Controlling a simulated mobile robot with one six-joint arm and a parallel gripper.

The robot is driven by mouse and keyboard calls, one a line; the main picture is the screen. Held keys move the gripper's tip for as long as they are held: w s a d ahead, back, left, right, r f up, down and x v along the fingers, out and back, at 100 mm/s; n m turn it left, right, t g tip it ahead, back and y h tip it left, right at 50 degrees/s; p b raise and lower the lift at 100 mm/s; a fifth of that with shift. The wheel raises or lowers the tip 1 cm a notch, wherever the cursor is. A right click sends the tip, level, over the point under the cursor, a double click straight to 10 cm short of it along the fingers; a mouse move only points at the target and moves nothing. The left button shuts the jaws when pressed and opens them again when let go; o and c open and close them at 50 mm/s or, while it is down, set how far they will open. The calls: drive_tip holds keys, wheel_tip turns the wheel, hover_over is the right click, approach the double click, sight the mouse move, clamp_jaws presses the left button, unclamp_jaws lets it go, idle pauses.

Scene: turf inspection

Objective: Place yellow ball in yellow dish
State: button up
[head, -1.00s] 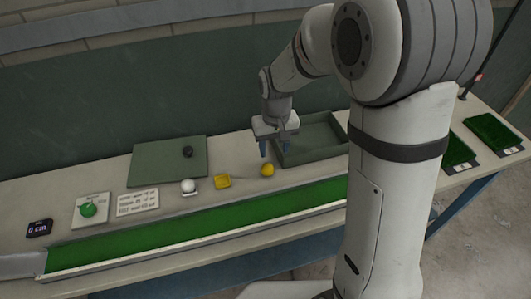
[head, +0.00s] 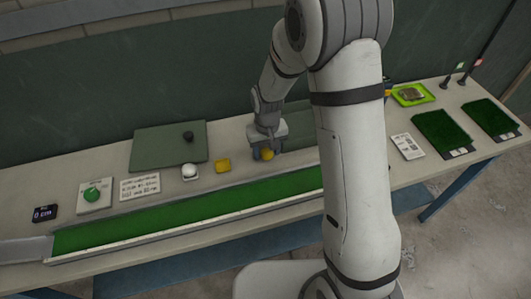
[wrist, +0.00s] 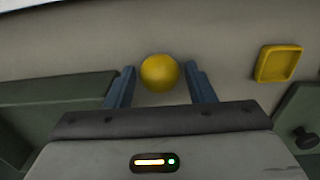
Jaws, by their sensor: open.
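The yellow ball (head: 267,155) sits on the table just behind the green strip. It also shows in the wrist view (wrist: 159,72), between and slightly beyond the tips of the two blue fingers. My gripper (head: 265,151) is open, low over the table at the ball, with a finger on either side; I cannot tell if either touches it. The yellow dish (head: 223,166) is a small square dish to the left of the ball in the head view, and it looks empty in the wrist view (wrist: 278,63).
A white ball (head: 190,170) on a small holder stands left of the dish. A green board (head: 168,147) with a black knob lies behind. The long green turf strip (head: 190,209) runs along the front. A green tray is partly hidden behind my arm.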

drive_tip(key=c, duration=0.8)
